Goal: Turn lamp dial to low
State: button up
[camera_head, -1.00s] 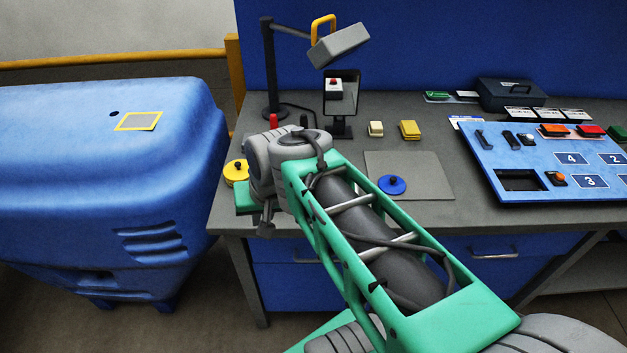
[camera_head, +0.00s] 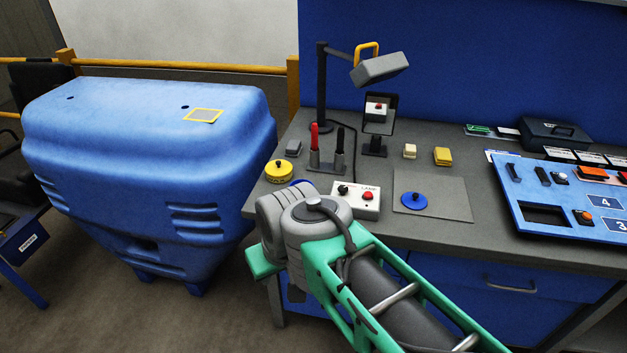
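The lamp control box (camera_head: 352,203) is white with a "LAMP" label and sits near the front edge of the workbench. It has a black dial (camera_head: 343,190) on its left and a red button (camera_head: 368,196) on its right. The dial's setting is too small to read. The desk lamp (camera_head: 379,68) has a grey head with a yellow handle on a dark post, behind the box. My arm stands in front of the box and hides its lower left part. My gripper is not clearly visible; only grey wrist joints and a green link show.
A yellow round weight (camera_head: 279,172), a holder with red and black pens (camera_head: 326,160), a small mirror (camera_head: 379,115) and a blue disc on a grey mat (camera_head: 455,204) stand around the box. A blue panel (camera_head: 562,187) lies at right. A large blue bin (camera_head: 150,150) stands left of the bench.

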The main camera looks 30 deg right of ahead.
aim_at(342, 189)
jog(key=u, duration=0.5)
jog(key=i, duration=1.25)
jog(key=z, duration=0.4)
